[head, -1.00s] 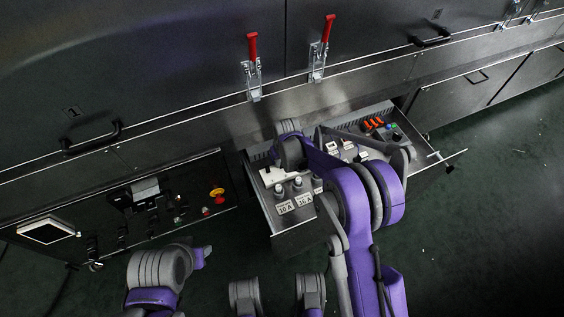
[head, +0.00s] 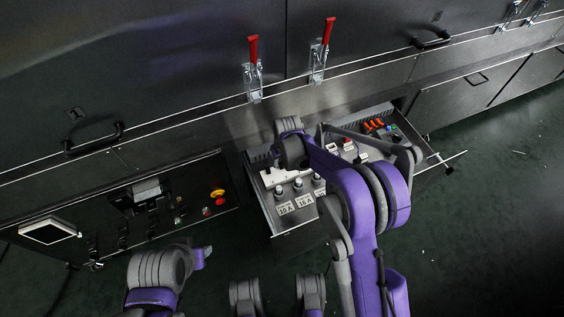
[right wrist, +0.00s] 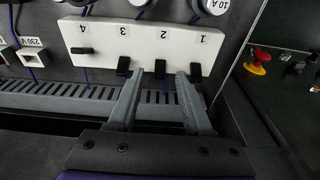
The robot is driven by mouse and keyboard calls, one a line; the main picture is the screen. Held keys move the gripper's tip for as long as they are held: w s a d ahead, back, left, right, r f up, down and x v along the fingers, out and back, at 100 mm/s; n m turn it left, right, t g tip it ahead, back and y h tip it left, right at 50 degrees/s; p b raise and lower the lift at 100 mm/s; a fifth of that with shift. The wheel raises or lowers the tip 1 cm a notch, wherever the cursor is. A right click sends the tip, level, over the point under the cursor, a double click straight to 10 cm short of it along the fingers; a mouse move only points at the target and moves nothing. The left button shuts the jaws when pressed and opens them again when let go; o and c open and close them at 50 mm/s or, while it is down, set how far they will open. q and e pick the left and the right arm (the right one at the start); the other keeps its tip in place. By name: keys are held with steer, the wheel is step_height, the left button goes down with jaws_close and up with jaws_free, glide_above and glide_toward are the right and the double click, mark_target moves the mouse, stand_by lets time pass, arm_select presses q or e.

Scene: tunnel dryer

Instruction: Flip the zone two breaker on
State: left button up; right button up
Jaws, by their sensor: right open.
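The white breaker block (right wrist: 180,48) shows upside down in the right wrist view, with its row numbered 1 to 4. The zone two breaker's black lever (right wrist: 160,69) is under the number 2. Levers 1 (right wrist: 196,72), 2 and 3 (right wrist: 123,67) hang toward the gripper; lever 4 (right wrist: 82,50) lies differently, sideways. My right gripper (right wrist: 159,76) is open and empty, its fingertips to either side of lever 2; contact cannot be told. In the head view the block (head: 284,177) is partly hidden by my right arm. My left gripper is not visible.
The block sits in an open drawer (head: 264,215) with round knobs (head: 281,192) and labels beside it. Orange switches (head: 373,125) are at the drawer's far end. A panel with a red and yellow button (head: 217,193) is to the left. Red-handled clamps (head: 253,48) stand above.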

mark_target(284, 173)
step_height(284, 173, up, 9)
steer(key=s+p, duration=0.1)
steer(key=p, duration=0.1)
steer(key=shift+s+d, duration=0.2)
steer(key=shift+f, duration=0.1)
